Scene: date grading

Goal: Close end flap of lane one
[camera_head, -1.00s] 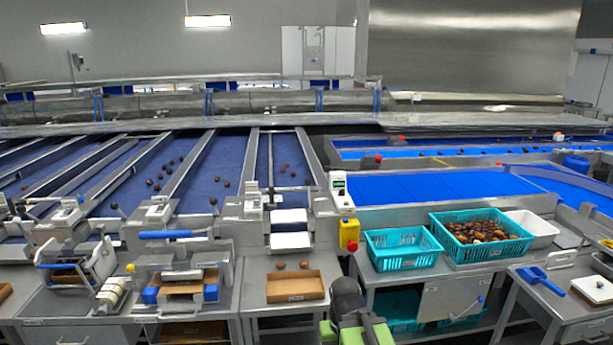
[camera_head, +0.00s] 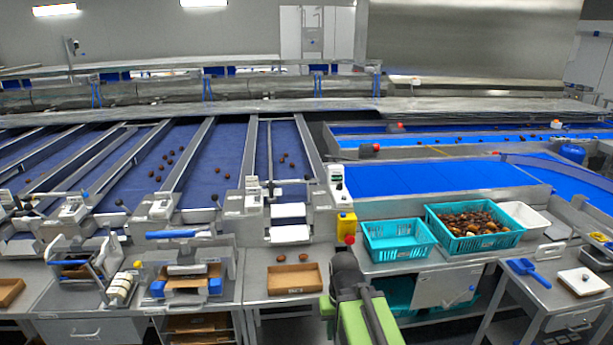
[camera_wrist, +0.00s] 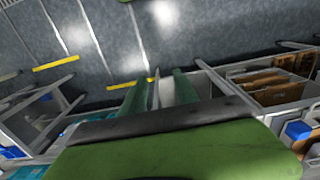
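Several sloped blue lanes run down to a metal front. The rightmost lane (camera_head: 262,150) has dates on it. White plates (camera_head: 288,211) stand at its lower end, with a black-knobbed lever beside them. Other lane ends to the left have similar small units (camera_head: 160,207) and levers. I cannot read which lane is one, nor tell whether its flap is open. My arm shows green and dark at the bottom of the head view; its fingers are not clear there. In the wrist view my gripper (camera_wrist: 157,82) has two green fingers apart with nothing between them, over grey floor.
A shallow cardboard tray (camera_head: 293,279) and two dates lie on the bench below the right lane. Teal baskets (camera_head: 398,257) stand to the right, one full of dates. A yellow box with a red button (camera_head: 347,228) stands at the bench corner. Shelves with cardboard trays show in the wrist view (camera_wrist: 278,94).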

